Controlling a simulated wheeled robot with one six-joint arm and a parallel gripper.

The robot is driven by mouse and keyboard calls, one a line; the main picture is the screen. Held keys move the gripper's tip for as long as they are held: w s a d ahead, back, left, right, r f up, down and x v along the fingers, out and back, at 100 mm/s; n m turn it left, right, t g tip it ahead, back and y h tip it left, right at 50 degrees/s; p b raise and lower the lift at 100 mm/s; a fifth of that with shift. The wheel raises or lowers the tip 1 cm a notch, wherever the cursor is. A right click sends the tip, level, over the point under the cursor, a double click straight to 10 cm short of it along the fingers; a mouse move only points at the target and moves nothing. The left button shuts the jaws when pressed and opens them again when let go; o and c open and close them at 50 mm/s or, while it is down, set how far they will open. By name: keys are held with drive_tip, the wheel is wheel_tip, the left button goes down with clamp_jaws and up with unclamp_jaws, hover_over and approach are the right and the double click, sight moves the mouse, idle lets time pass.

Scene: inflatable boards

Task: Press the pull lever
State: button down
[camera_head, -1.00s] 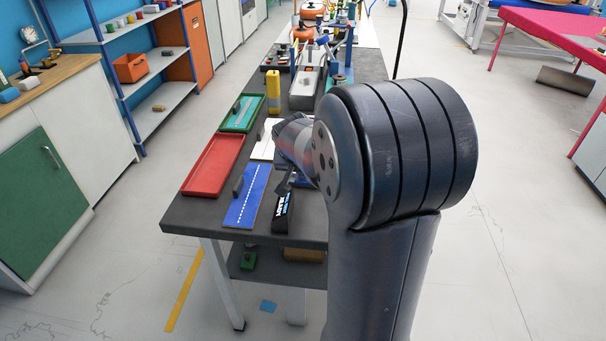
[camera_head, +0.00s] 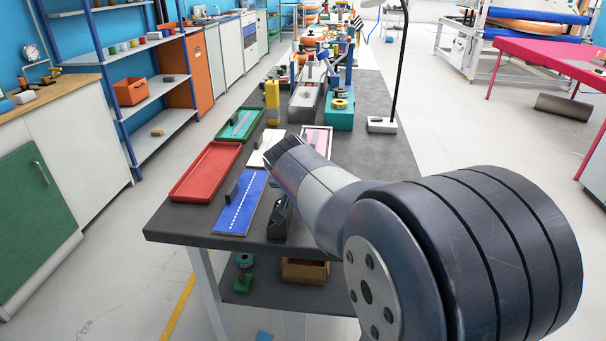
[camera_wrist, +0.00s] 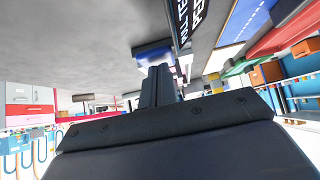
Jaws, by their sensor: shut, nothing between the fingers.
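My gripper (camera_wrist: 160,72) shows in the wrist view with its two dark fingers together and nothing between them. In the head view my arm reaches over the near part of the dark workbench (camera_head: 190,226), and the fingertips cannot be made out there. I cannot tell for certain which part is the pull lever. A grey metal fixture (camera_head: 304,101) with upright parts stands farther back on the bench, beyond the end of my arm. No contact between my gripper and it shows.
A red tray (camera_head: 205,172), a blue board (camera_head: 240,205), a green tray (camera_head: 239,124) and a black box (camera_head: 279,218) lie on the near bench. A yellow upright object (camera_head: 272,102) and a teal block (camera_head: 340,116) stand farther back. The bench's right side is fairly clear.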

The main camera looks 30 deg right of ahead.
drive_tip(key=shift+s+f, duration=0.15)
drive_tip(key=shift+f, duration=0.35)
drive_tip(key=shift+r, duration=0.15)
wheel_tip(320, 180, up, 5)
drive_tip(key=p, duration=0.3)
drive_tip(key=shift+a, duration=0.1)
drive_tip(key=v, duration=0.9)
drive_tip(key=shift+s+a+p, duration=0.35)
drive_tip(key=shift+s+p, duration=0.05)
drive_tip(key=shift+s, duration=0.1)
drive_tip(key=shift+g+y, duration=0.5)
drive_tip(key=shift+g, duration=0.3)
drive_tip(key=w+d+f+p, duration=0.1)
drive_tip(key=w+p, duration=0.1)
drive_tip(key=w+d+f+p, duration=0.2)
drive_tip(key=w+p, duration=0.1)
drive_tip(key=w+d+f+p, duration=0.1)
drive_tip(key=w+d+p, duration=0.1)
drive_tip(key=w+p, duration=0.1)
drive_tip(key=shift+f, duration=0.15)
drive_tip(key=w+d+g+p, duration=0.1)
drive_tip(key=p, duration=0.4)
drive_tip(key=shift+r+y+p, duration=0.3)
drive_tip(key=shift+y+p, duration=0.1)
